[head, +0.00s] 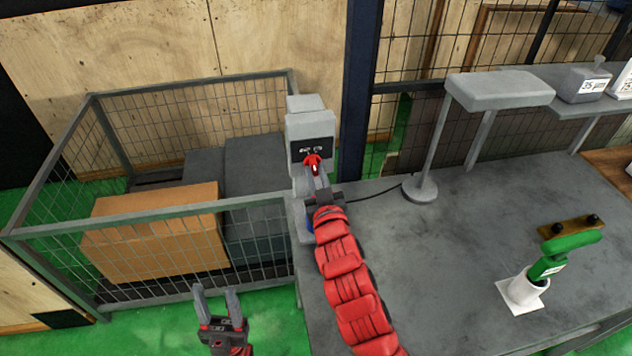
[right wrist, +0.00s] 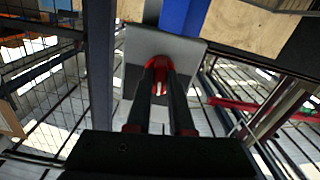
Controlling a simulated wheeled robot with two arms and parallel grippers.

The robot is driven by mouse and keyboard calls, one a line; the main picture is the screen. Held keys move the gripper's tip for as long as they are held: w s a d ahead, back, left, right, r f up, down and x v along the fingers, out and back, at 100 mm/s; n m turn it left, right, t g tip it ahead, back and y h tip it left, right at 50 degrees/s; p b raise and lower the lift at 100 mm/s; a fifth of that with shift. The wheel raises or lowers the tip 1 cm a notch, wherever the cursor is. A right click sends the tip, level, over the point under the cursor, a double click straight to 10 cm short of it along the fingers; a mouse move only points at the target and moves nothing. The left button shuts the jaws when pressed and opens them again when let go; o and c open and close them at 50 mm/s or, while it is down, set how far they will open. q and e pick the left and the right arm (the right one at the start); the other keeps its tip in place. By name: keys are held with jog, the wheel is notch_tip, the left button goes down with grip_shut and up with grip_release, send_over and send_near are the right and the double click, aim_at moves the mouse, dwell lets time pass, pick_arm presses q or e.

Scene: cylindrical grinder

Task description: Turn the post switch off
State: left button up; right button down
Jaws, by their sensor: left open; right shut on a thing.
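The post switch is a grey box (head: 309,122) with a black front panel and a red knob (head: 312,160), on a post at the table's left corner. My right gripper (head: 315,172) reaches up to it from below and is shut on the red knob. In the right wrist view, the two dark fingers of the right gripper (right wrist: 160,80) sit on either side of the red knob (right wrist: 161,90), in front of the grey box (right wrist: 140,50). The fingers partly hide the knob. My left gripper (head: 217,300) is open and empty, low over the green floor.
A wire-mesh cage (head: 130,215) with a cardboard box (head: 152,235) stands left of the post. The grey table (head: 450,240) holds a lamp-like stand (head: 420,187) and a green-handled tool (head: 563,250) in a white holder. A cable runs from the post to the stand.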

jog(key=shift+n+b, duration=0.7)
jog(key=shift+n, duration=0.4)
jog(key=c, duration=0.8)
grip_release()
